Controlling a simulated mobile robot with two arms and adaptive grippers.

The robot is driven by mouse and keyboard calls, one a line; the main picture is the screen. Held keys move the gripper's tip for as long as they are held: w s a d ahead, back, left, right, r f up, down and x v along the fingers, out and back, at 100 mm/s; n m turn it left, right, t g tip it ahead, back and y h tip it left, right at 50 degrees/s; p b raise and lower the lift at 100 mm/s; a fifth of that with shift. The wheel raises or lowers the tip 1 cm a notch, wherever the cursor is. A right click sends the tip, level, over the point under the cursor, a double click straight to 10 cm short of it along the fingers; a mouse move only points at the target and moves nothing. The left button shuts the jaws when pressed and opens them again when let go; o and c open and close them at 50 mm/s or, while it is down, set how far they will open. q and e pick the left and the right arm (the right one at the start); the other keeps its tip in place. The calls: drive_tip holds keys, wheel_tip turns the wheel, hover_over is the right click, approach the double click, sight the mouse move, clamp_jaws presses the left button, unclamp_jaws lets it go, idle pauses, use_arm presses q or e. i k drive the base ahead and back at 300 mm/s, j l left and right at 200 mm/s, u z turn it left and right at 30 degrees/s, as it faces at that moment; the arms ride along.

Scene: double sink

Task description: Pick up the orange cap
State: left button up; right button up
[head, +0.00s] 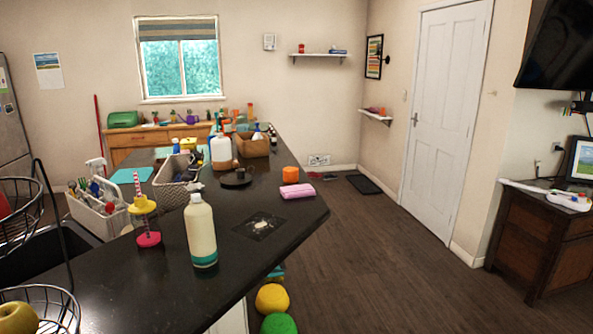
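An orange cap (290,174) sits upright on the black countertop (170,290), near its right edge. It stands just behind a folded pink cloth (297,190). Nothing hides the cap from this view. Neither of my grippers shows in the head view.
A tall cream bottle (200,231) stands in front, left of the cap. A dark cup on a saucer (237,179) is closer to it. A grey basket (178,181), a white caddy (95,210) and a wire fruit basket (40,312) crowd the left. Open floor (375,250) lies right.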

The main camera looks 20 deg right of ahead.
sight(290, 174)
drive_tip(key=i+l+u, duration=0.25)
drive_tip(key=l+u, duration=0.2)
drive_tip(key=l, duration=0.5)
drive_tip(key=i+l+u, duration=0.15)
drive_tip(key=l+u, duration=0.3)
drive_tip(key=l, duration=0.5)
drive_tip(key=l+u, duration=0.45)
drive_tip(key=l, duration=0.55)
drive_tip(key=k, duration=0.05)
